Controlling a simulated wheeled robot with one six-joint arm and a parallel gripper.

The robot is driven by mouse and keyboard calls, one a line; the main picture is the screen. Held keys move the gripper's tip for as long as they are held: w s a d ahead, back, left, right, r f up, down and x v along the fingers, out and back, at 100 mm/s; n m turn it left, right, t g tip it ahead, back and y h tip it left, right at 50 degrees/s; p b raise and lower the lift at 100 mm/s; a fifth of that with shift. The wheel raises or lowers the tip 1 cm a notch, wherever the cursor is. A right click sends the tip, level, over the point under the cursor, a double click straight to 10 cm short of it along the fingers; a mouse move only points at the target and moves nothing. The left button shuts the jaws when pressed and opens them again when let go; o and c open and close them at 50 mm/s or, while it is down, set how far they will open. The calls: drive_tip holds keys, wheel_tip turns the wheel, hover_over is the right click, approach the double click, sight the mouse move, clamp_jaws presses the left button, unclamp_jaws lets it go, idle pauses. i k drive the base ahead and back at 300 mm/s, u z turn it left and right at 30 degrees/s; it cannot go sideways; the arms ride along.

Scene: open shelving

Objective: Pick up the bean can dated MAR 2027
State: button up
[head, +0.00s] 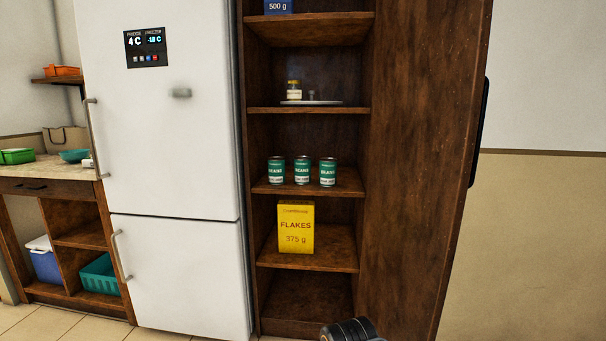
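Three green bean cans with white lower bands stand upright in a row on a middle shelf of the open brown cupboard: the left can (276,170), the middle can (302,170) and the right can (328,172). Small print on the white bands is too small to read, so I cannot tell which is dated MAR 2027. A dark rounded part of my arm shows at the bottom edge, below the cupboard. My gripper's fingers are not in view.
A yellow flakes box (296,228) stands on the shelf below the cans. A jar (294,90) and a small item stand on a pale plate (326,103) above. The open cupboard door (415,150) is at the right, a white fridge (165,180) at the left.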

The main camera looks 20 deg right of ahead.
sight(328, 165)
drive_tip(key=u, duration=0.6)
drive_tip(key=i, duration=1.75)
drive_tip(key=z, duration=1.1)
